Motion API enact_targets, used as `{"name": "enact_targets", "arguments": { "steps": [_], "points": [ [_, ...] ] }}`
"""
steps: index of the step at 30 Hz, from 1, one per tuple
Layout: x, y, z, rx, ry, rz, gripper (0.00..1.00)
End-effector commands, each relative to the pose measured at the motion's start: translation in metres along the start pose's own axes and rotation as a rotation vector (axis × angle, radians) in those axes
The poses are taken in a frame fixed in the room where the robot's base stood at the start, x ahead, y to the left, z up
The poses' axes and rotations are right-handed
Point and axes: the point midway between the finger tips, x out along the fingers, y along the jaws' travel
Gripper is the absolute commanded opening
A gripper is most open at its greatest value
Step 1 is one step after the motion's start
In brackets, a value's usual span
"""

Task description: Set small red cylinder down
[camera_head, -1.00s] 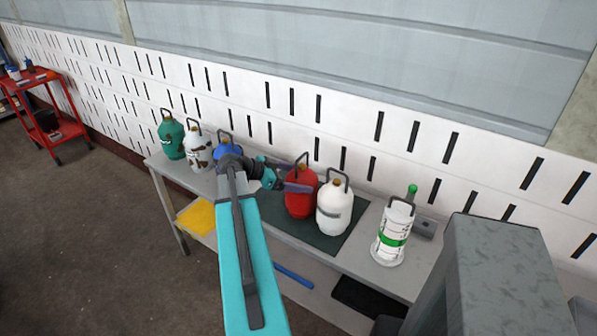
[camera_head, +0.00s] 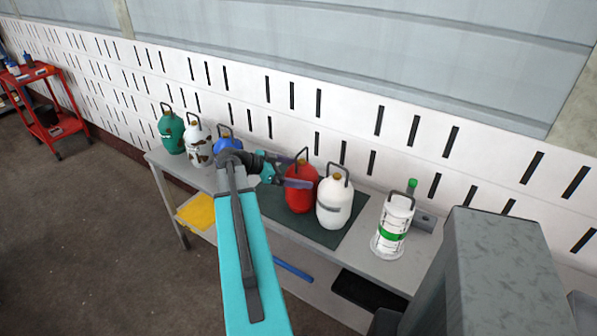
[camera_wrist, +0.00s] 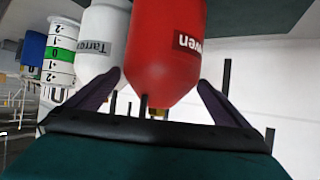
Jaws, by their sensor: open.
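The small red cylinder (camera_head: 301,190) stands upright on the dark mat (camera_head: 322,238) on the table, just left of a white cylinder (camera_head: 334,204). My gripper (camera_head: 296,176) is at the red cylinder's left side, with its fingers reaching around its upper body. In the wrist view the red cylinder (camera_wrist: 166,45) appears upside down between the two open fingers of my gripper (camera_wrist: 158,90). A gap shows on at least the right side. The cylinder's far side is hidden.
Green (camera_head: 171,134), spotted white (camera_head: 198,146) and blue (camera_head: 228,142) cylinders stand at the table's left end. A white holder with a green band (camera_head: 393,228) stands at the right. A slotted wall (camera_head: 360,120) runs close behind. A red cart (camera_head: 42,103) is far left.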

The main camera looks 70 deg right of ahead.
Motion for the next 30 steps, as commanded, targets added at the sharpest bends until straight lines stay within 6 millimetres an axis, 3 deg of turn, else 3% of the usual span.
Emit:
{"name": "enact_targets", "arguments": {
  "steps": [21,30],
  "points": [
    [-0.099,-0.001,0.002,0.001,0.000,-0.004,1.00],
    [-0.116,0.000,0.001,0.000,0.000,-0.001,1.00]
  ]
}}
